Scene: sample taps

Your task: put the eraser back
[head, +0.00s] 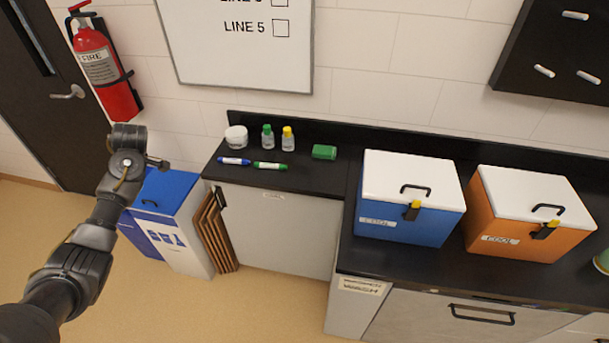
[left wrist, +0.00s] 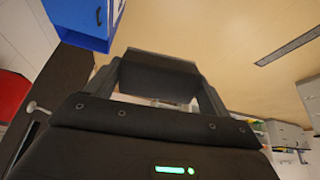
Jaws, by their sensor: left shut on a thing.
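My left gripper (left wrist: 157,92) is shut on a dark block, which I take to be the eraser (left wrist: 157,76); the block spans the space between the two fingers. In the head view my left gripper (head: 128,140) is at the left, in the air above the blue-and-white bin and left of the counter. The held block is hard to separate from the dark gripper there. The whiteboard (head: 243,55) hangs on the wall at the upper middle, with "LINE 5" and a tick box on it. My right gripper is in neither view.
The black counter (head: 300,178) holds a white jar (head: 236,137), two small bottles, blue and green markers, and a green block (head: 324,152). A blue cooler (head: 405,232) and an orange cooler (head: 515,248) stand right. A bin (head: 178,225) and extinguisher (head: 105,70) are left.

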